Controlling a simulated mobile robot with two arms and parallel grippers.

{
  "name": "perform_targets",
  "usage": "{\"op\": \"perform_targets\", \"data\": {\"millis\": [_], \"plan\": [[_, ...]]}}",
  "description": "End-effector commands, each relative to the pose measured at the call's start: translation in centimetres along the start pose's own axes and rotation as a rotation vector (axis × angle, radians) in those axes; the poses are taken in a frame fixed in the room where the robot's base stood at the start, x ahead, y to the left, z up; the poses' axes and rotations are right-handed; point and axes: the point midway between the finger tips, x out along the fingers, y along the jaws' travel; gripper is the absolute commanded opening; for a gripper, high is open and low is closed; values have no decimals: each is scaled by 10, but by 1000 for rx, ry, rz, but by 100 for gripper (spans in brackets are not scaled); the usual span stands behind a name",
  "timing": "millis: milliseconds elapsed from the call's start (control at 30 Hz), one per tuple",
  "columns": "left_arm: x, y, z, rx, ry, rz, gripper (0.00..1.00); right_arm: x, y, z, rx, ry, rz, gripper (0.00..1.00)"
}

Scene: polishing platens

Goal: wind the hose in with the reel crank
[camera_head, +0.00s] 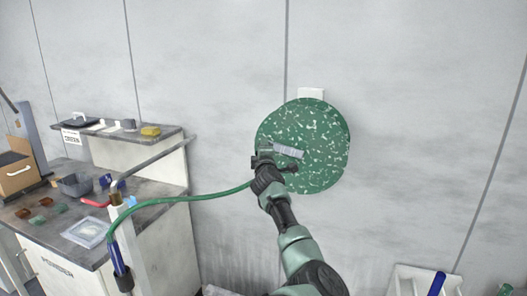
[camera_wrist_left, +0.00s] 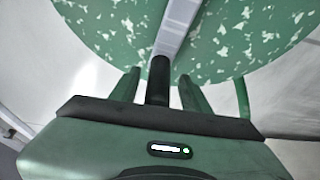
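The hose reel is a round green, white-flecked disc (camera_head: 318,130) on the wall. It also fills the top of the left wrist view (camera_wrist_left: 245,35). Its grey crank arm (camera_head: 289,151) ends in a black handle (camera_wrist_left: 159,80). My left gripper (camera_head: 265,158) is at the crank. In the left wrist view its two fingers (camera_wrist_left: 160,85) stand on either side of the handle, with gaps visible, so it looks open around it. The green hose (camera_head: 180,199) runs left from behind my gripper to a blue nozzle end (camera_head: 117,260). My right gripper is not in view.
A bench (camera_head: 50,230) at the left holds a grey bin (camera_head: 75,186), a clear tray (camera_head: 88,232) and small items. A cardboard box (camera_head: 18,175) stands at the far left. A white bin (camera_head: 415,282) with a blue item (camera_head: 436,284) is at the bottom right. The wall right of the reel is clear.

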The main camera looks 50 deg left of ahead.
Motion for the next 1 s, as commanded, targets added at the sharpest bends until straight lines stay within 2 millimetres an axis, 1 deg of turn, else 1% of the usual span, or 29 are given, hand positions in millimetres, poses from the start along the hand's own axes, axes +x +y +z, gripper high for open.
{"op": "perform_targets", "data": {"millis": [167, 267, 367, 600, 700, 833, 1000], "plan": [[0, 1, -1, -1, 2, 2, 47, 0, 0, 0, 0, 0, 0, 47], [-5, 1, -1, -1, 3, 4, 47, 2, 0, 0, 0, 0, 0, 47], [-16, 0, 0, -1, 2, 3, 47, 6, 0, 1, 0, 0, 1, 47], [-52, -2, 1, -1, 2, 3, 47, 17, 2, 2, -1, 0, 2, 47], [-65, -1, 1, 1, 1, 2, 47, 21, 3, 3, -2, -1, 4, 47], [-75, -1, 1, 1, 0, 1, 47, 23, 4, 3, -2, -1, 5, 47], [-79, 0, 2, 1, 0, 1, 47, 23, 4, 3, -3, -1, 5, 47]]}}
